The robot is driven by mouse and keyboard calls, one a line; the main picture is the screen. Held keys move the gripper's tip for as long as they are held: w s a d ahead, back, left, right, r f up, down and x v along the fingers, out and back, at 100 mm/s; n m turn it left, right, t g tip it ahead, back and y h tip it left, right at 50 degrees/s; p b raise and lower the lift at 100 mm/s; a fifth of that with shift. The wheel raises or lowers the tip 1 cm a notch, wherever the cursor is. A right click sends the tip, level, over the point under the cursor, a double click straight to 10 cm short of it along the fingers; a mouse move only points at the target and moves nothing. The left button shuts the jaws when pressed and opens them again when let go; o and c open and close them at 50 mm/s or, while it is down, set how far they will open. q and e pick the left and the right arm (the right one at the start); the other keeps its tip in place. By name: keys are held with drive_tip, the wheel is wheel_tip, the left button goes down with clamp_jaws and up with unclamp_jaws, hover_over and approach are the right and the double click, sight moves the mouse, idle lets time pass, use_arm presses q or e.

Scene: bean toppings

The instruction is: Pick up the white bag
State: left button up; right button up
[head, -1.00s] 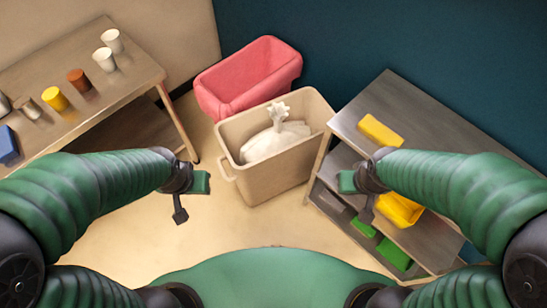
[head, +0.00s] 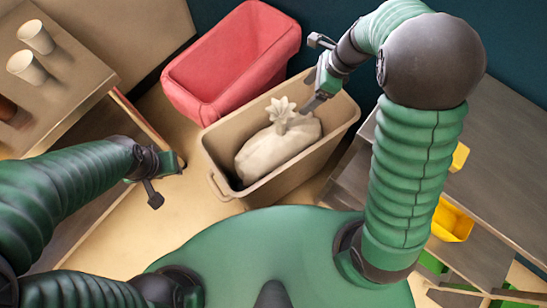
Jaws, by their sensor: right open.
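The white bag (head: 268,150), with a gathered, tied top (head: 281,109), lies inside the beige bin (head: 296,180). My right gripper (head: 311,97) reaches over the bin's far right part, just right of the bag's tied top. It is open and appears apart from the bag. My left gripper (head: 168,180) hangs to the left of the bin, away from the bag; its jaws are too unclear to read.
A red bin (head: 230,62) stands behind the beige bin. A table (head: 70,75) with white cups (head: 36,37) is at left. A shelf unit (head: 500,170) with yellow trays (head: 452,222) is at right, partly hidden by my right arm.

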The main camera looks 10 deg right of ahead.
sight(293, 109)
drive_tip(key=a+f, duration=0.1)
drive_tip(key=a+f+b, duration=0.1)
drive_tip(key=a+f, duration=0.1)
drive_tip(key=shift+s+f, duration=0.1)
drive_tip(key=shift+s, duration=0.3)
drive_tip(key=x, duration=0.2)
drive_tip(key=b+x, duration=0.1)
drive_tip(key=x, duration=0.1)
drive_tip(key=b+x, duration=0.1)
drive_tip(key=x, duration=0.1)
drive_tip(key=shift+w+a+f, duration=0.15)
drive_tip(key=shift+w, duration=0.25)
drive_tip(key=shift+f+b, duration=0.35)
drive_tip(key=shift+f, duration=0.25)
drive_tip(key=b+x, duration=0.2)
drive_tip(key=x, duration=0.2)
drive_tip(key=shift+s+f+b, duration=0.2)
drive_tip(key=shift+s+b, duration=0.2)
drive_tip(key=shift+w+a+f, duration=0.1)
drive_tip(key=shift+f, duration=0.1)
drive_tip(key=shift+r, duration=0.15)
drive_tip(key=c, duration=0.7)
clamp_jaws()
use_arm(q)
wheel_tip(293, 109, down, 6)
drive_tip(key=s+a, duration=0.1)
drive_tip(key=shift+f, duration=0.25)
